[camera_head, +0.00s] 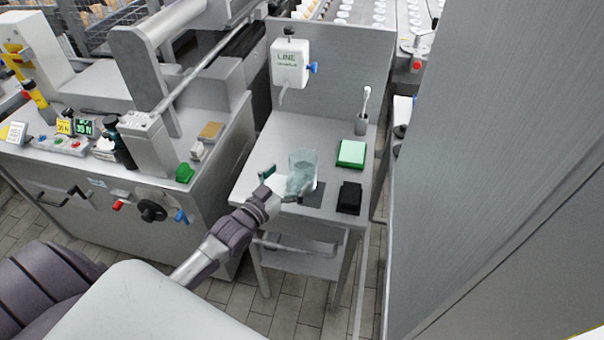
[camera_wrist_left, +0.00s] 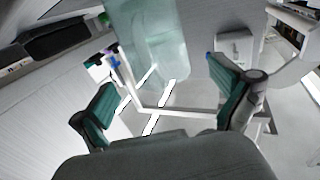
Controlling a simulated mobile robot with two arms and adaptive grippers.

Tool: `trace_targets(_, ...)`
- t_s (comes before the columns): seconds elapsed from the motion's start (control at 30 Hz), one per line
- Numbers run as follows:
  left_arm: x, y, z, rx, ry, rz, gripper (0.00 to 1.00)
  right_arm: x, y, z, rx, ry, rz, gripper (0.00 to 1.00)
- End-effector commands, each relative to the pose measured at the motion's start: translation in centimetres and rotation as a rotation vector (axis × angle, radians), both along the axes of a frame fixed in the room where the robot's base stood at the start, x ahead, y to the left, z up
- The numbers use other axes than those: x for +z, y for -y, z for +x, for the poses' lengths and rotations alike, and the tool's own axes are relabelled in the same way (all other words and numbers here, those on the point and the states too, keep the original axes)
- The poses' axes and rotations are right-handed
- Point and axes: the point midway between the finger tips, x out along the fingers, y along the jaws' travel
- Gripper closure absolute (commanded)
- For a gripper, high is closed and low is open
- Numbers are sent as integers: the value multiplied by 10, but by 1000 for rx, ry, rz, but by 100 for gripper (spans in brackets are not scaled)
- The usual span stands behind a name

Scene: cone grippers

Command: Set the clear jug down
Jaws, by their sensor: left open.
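The clear jug (camera_head: 303,162) is a pale, see-through vessel, upright over the small metal side table (camera_head: 262,150), at a dark square mat (camera_head: 315,196). I cannot tell for sure whether its base rests on the surface. My left gripper (camera_head: 281,186) is open at the jug's near left side. In the left wrist view the jug (camera_wrist_left: 158,45) shows ahead of my open left gripper (camera_wrist_left: 162,105), with clear gaps to both green-padded fingers. My right gripper is not in view.
A green-topped box (camera_head: 351,153), a black item (camera_head: 349,198) and a grey cup with a brush (camera_head: 362,122) stand on the right of the side table. A white dispenser (camera_head: 290,63) is on the back panel. A machine bench (camera_head: 130,185) is on the left.

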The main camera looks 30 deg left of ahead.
Motion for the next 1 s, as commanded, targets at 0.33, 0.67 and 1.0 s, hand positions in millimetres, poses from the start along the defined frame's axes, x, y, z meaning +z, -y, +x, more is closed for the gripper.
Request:
trace_targets(0.33,9,7,41,1,0,0,0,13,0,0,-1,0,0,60)
trace_targets(0.67,7,9,53,0,-2,0,0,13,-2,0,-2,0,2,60)
trace_targets(1.0,7,9,53,0,-2,0,48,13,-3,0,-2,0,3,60)
